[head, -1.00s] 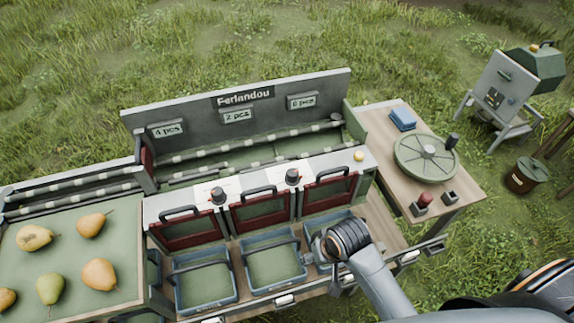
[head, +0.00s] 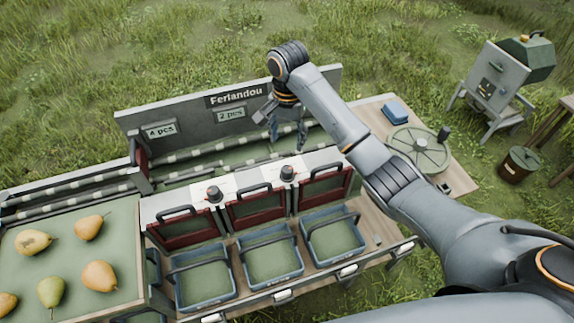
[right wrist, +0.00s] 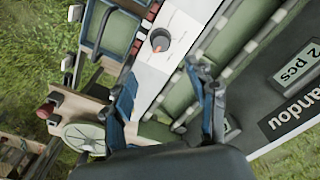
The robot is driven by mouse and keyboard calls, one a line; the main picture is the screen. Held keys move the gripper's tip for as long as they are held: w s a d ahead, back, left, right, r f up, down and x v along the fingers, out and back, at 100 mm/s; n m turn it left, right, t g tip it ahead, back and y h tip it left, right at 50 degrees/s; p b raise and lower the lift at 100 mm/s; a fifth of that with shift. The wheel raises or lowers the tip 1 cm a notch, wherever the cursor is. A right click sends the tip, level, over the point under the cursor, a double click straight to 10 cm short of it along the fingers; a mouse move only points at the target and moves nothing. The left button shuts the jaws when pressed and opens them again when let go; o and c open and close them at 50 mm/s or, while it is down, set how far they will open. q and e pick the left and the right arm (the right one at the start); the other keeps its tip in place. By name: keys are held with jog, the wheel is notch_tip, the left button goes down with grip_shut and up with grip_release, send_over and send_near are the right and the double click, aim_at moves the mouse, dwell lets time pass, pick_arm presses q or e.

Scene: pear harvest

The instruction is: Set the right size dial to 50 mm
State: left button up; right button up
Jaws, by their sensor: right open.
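The right size dial (head: 288,173) is a dark round knob on a white plate on top of the sorter, between the middle and right red-framed gates. A matching left dial (head: 214,194) stands to its left. My right gripper (head: 288,138) is above the sorter, just behind the right dial in the head view, with its fingers pointing down. In the right wrist view, its open, empty fingers (right wrist: 164,92) are spread, and a dial (right wrist: 160,40), apparently the right one, lies beyond their tips. The dial's scale is too small to read. My left gripper is out of view.
The signboard (head: 160,131) stands behind the rollers, close to my right gripper. Blue crates (head: 205,298) line the front. A green tray (head: 125,235) with several pears is at the left. A hand wheel (head: 420,150) sits on the right table, partly behind my arm.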

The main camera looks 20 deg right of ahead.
aim_at(287, 169)
jog(key=f+p, duration=0.1)
jog(key=f, duration=0.5)
jog(key=f+p, duration=0.1)
jog(key=f, duration=0.6)
jog(key=shift+w+d+p, duration=0.1)
jog(key=shift+w+p, duration=0.1)
jog(key=shift+p, duration=0.2)
jog(key=c, duration=1.1)
